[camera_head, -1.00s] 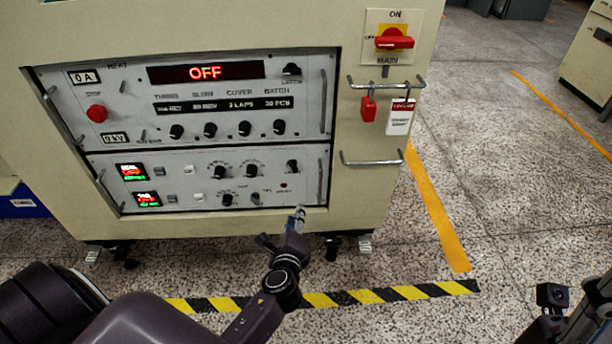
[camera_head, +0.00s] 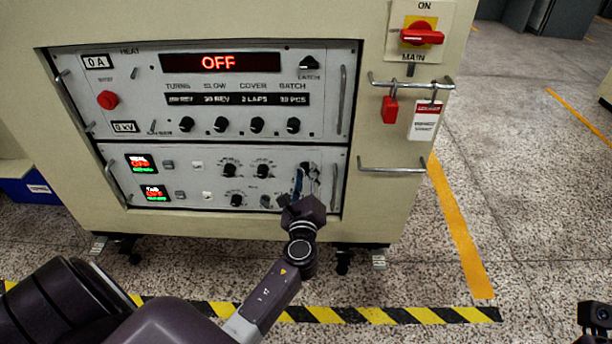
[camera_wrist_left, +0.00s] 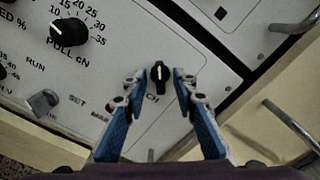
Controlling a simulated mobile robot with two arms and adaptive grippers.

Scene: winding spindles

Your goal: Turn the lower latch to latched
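The lower latch is a small black knob (camera_wrist_left: 157,78) with a light pointer line, near the right end of the lower panel. In the left wrist view its pointer runs roughly up and down the picture. My left gripper (camera_wrist_left: 160,84) is open, with one blue-padded finger on each side of the knob in that view. Whether the fingers touch it I cannot tell. In the head view my left gripper (camera_head: 305,180) is in front of the lower panel's right end and largely hides the latch. My right gripper is out of view; only a dark part of my right arm shows at the lower right.
The upper panel (camera_head: 200,92) carries another latch knob (camera_head: 309,63), a red OFF display (camera_head: 220,62) and several knobs. A metal handle (camera_head: 333,185) stands just right of my left gripper. A red main switch (camera_head: 421,37), padlock (camera_head: 390,109) and tag (camera_head: 425,120) are further right.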

